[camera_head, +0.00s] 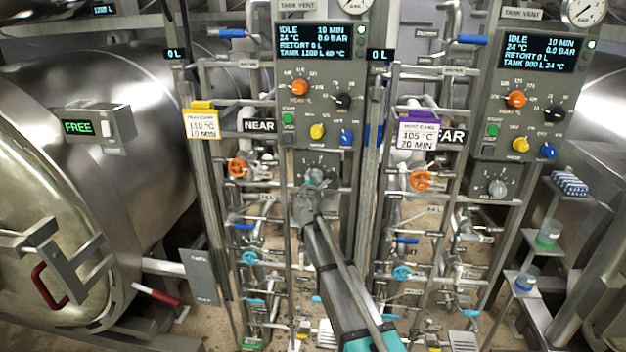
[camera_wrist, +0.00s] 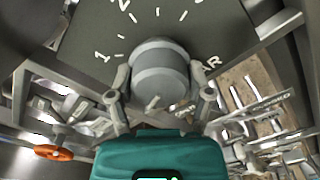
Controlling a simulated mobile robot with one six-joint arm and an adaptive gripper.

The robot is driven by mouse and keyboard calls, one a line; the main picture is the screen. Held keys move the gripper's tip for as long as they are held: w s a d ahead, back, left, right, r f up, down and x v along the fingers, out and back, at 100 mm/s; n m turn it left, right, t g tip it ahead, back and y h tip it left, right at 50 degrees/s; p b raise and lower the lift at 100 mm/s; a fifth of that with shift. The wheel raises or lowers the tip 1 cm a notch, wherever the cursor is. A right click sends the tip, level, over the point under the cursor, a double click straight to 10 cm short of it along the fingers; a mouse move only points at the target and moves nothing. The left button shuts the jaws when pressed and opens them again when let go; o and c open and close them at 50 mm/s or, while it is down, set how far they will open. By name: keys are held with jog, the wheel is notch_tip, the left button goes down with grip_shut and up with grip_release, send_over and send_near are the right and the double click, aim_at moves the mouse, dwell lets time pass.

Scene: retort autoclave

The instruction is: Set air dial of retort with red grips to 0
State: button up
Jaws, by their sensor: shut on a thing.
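The retort with red grips (camera_head: 48,287) is the steel vessel (camera_head: 150,110) at the left of the head view. Beside it stands a control panel by the NEAR sign, with a small grey dial plate (camera_head: 333,160) at its lower end. My gripper (camera_head: 314,184) reaches up to this plate from below. In the wrist view the round grey air dial (camera_wrist: 160,72) sits between the two fingers of my gripper (camera_wrist: 163,88), which is shut on it. The plate shows 1, 2 and part of BAR. The dial's pointer cannot be made out, so its setting is unclear.
A similar panel (camera_head: 490,115) by the FAR sign stands to the right, with its own grey dial (camera_head: 497,187). Pipes and coloured valve wheels, such as an orange one (camera_head: 237,168), crowd both sides of my arm. Another red-handled lever (camera_head: 155,293) sticks out low at left.

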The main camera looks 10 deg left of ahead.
jog(key=o, duration=1.1)
jog(key=shift+o, duration=0.2)
jog(key=s, duration=1.2)
jog(key=shift+a, duration=0.2)
